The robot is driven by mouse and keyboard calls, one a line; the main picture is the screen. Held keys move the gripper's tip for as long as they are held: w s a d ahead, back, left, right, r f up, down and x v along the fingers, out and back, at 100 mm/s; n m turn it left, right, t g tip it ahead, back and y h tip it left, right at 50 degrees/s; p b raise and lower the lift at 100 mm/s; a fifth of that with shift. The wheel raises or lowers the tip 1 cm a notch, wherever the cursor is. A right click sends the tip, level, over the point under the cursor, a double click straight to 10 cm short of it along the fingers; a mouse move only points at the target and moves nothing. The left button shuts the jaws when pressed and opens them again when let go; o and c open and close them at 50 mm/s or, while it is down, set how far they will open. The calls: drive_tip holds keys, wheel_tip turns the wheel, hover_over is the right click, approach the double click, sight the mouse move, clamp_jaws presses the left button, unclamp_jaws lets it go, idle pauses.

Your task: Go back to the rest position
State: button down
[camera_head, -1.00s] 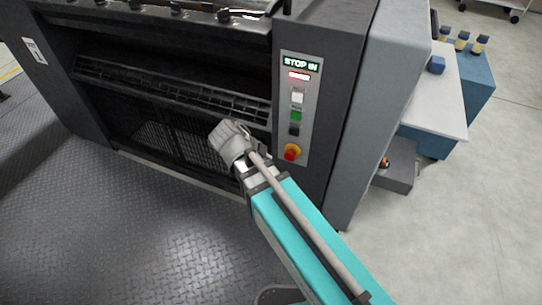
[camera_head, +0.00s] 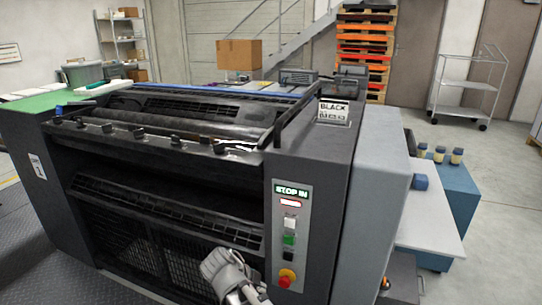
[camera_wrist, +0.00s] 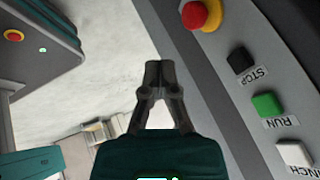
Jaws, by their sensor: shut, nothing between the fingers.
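My gripper (camera_wrist: 160,72) shows in the wrist view with its fingertips together, shut and empty. It is beside the grey control panel (camera_wrist: 215,75) and appears apart from it. In the head view only a grey end part of my arm shows at the bottom edge, in front of the dark ink unit (camera_head: 170,175); the fingers cannot be made out there. The panel carries a red stop knob on yellow (camera_head: 286,278), a black STOP button (camera_wrist: 241,60), a green RUN button (camera_wrist: 267,105) and a white INCH button (camera_wrist: 294,153). Its lit display (camera_head: 291,191) reads "STOP IN".
To the right, a light side table (camera_head: 435,228) and a blue cabinet (camera_head: 462,195) with several small jars stand close to the machine. A wheeled cart (camera_head: 465,95) and stacked pallets (camera_head: 365,50) are behind. Floor is open at right (camera_head: 500,240).

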drive_tip(key=d+f+n+g+y, duration=0.2)
drive_tip(key=d+n+y, duration=0.1)
drive_tip(key=d+n, duration=0.7)
drive_tip(key=d+f+n+g+y, duration=0.2)
drive_tip(key=d+n+y, duration=0.1)
drive_tip(key=d+n, duration=0.75)
wheel_tip(320, 180, up, 31)
drive_tip(key=p, duration=3)
drive_tip(key=shift+s+f, duration=0.2)
drive_tip(key=shift+s, duration=0.1)
